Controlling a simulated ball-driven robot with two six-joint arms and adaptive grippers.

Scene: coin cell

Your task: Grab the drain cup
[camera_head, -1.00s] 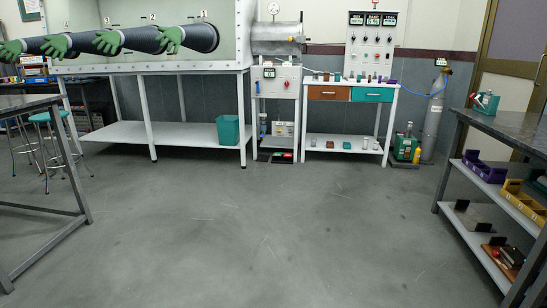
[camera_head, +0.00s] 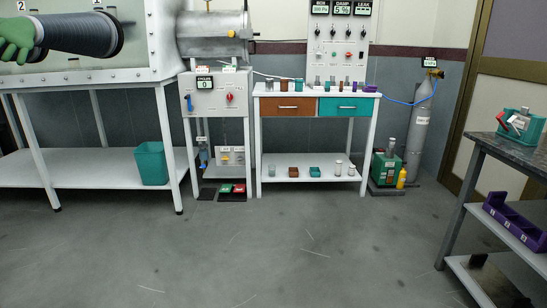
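I cannot tell which thing is the drain cup; the candidates are small. Two pale jars (camera_head: 338,168) stand at the right of the lower shelf of a white bench (camera_head: 275,177). A brown piece (camera_head: 293,172) and a teal piece (camera_head: 315,172) sit left of them. Several small items, among them a purple one (camera_head: 370,88), line the bench top. Neither of my grippers is in view.
A glovebox with a green glove (camera_head: 17,38) is at the left, with a teal bin (camera_head: 151,163) beneath it. A gas cylinder (camera_head: 416,130) and a green pump (camera_head: 384,168) stand right of the bench. A dark-topped table (camera_head: 515,152) is at the right. The floor ahead is clear.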

